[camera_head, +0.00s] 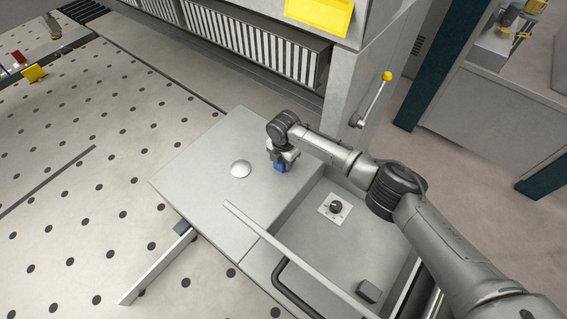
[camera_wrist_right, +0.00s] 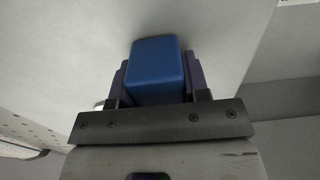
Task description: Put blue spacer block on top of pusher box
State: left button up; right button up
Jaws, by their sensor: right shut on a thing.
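The blue spacer block (camera_head: 281,167) is between the fingers of my right gripper (camera_head: 284,160). In the right wrist view the block (camera_wrist_right: 155,66) shows as a rounded blue shape with a dark finger on each side. The pusher box (camera_head: 195,175) is the light grey box with a flat top in the middle of the head view. The gripper and block are at the right part of its top. I cannot tell whether the block touches the surface. My left gripper is not in view.
A pale round dome (camera_head: 241,169) stands on the box top, left of the block. Right of it is a recessed panel with a black knob (camera_head: 336,206). A lever with a yellow tip (camera_head: 387,76) rises behind. The perforated table (camera_head: 95,190) is largely clear.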

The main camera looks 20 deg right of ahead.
jog(key=shift+f, duration=0.1)
jog(key=o, duration=0.5)
jog(key=shift+f, duration=0.1)
jog(key=o, duration=0.5)
jog(key=shift+c, duration=0.2)
jog(key=shift+r, duration=0.2)
jog(key=shift+r+p, duration=0.75)
notch_tip(320, 180, up, 10)
jog(key=p, duration=0.8)
jog(key=shift+f, duration=0.25)
jog(key=shift+r, duration=0.55)
